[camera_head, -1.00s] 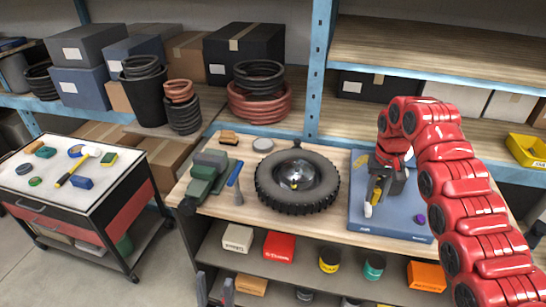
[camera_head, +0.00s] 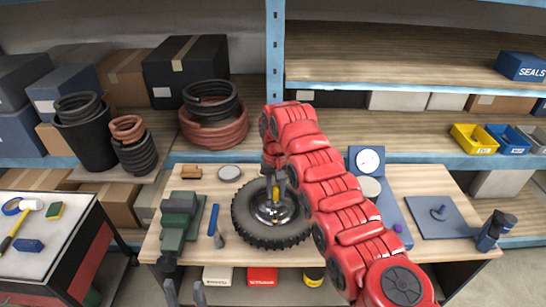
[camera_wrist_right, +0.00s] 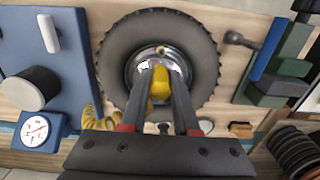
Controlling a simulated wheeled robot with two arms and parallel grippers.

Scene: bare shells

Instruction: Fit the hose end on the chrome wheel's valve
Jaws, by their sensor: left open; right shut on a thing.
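The chrome wheel, a black tyre (camera_head: 243,226) with a shiny chrome hub (camera_head: 268,214), lies flat on the bench. My right gripper (camera_head: 277,190) is over the hub, pointing down. In the right wrist view my right gripper (camera_wrist_right: 162,72) is shut on the yellow hose end (camera_wrist_right: 160,85). A small brass-coloured tip (camera_wrist_right: 162,49), perhaps the valve, shows on the hub just beyond the fingertips. I cannot tell whether the hose end touches it. A yellow coiled hose (camera_wrist_right: 90,115) hangs beside the fingers. My left gripper (camera_head: 185,292) is open and empty at the front edge, low in the head view.
A blue board (camera_head: 395,207) with a dial gauge (camera_head: 370,160) lies right of the wheel, partly behind my right arm. A green vice (camera_head: 178,222) and a blue-handled tool (camera_head: 216,222) are to the left. A dark plate (camera_head: 430,222) lies far right.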

